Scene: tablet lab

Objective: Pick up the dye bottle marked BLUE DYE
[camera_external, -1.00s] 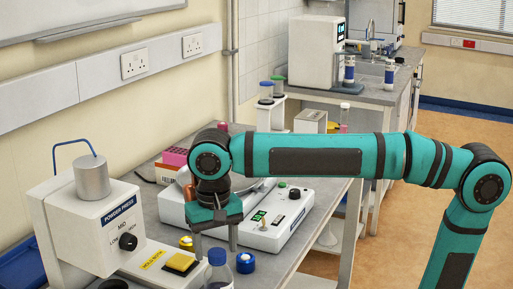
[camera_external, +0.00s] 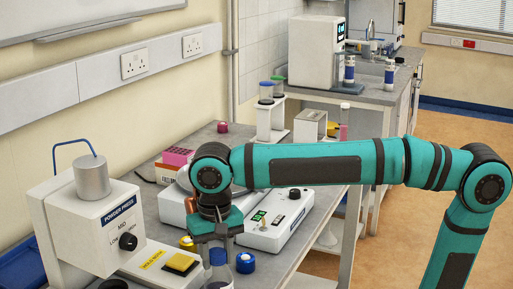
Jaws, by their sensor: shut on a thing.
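A bottle with a blue cap (camera_external: 217,257) and a clear shoulder stands at the bottom edge of the view, its lower part cut off by the frame. Its label cannot be read from here. My gripper (camera_external: 219,252) points down over it, with its fingers around the cap. The gripper is shut on the bottle's cap end. The bottle looks upright.
A powder press (camera_external: 85,225) with a yellow button pad stands at the left. A loose blue cap (camera_external: 245,263) lies just right of the bottle. A white control unit (camera_external: 275,225) is behind. A pink box (camera_external: 178,157) and a tube rack (camera_external: 270,122) stand farther back.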

